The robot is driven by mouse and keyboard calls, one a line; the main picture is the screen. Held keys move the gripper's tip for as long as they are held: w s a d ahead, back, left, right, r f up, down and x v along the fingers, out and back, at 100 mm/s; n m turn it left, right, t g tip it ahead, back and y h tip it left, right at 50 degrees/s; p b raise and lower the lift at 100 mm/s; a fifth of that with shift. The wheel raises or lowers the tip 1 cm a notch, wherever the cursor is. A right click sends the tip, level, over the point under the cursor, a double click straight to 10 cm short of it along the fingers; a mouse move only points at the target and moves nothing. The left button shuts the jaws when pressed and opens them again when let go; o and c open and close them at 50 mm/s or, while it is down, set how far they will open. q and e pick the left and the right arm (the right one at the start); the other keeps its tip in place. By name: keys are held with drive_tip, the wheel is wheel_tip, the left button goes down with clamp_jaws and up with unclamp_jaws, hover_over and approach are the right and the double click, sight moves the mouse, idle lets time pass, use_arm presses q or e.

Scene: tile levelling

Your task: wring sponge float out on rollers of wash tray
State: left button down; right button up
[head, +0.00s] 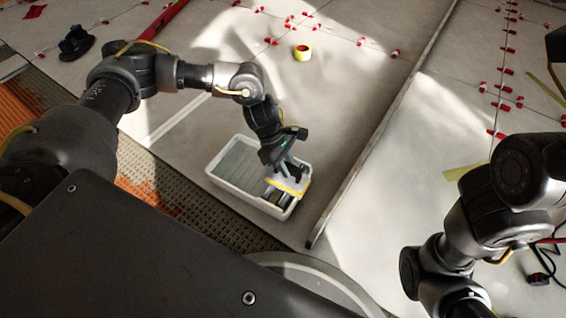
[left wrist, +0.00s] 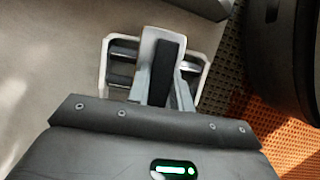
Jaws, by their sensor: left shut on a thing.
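The white wash tray (head: 222,184) stands on the tiled floor in the middle of the head view, with greyish water in its left part. Its dark rollers (head: 281,199) show at the right end, and also in the left wrist view (left wrist: 123,66). The sponge float, with a yellow sponge (head: 288,187), is over the roller end. My left gripper (head: 287,172) is shut on the float's handle from above. In the left wrist view the float (left wrist: 149,45) hides part of the rollers. I cannot tell whether the sponge touches the rollers. My right gripper is out of view.
A long straightedge (head: 385,120) lies on the tiles right of the tray. Brown notched bare floor (head: 190,205) lies left of the tray.

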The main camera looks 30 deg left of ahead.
use_arm(q)
drive_tip(key=shift+d+f, duration=0.1)
drive_tip(key=shift+s+d, duration=0.1)
drive_tip(key=shift+d, duration=0.8)
drive_tip(key=shift+a, duration=1.15)
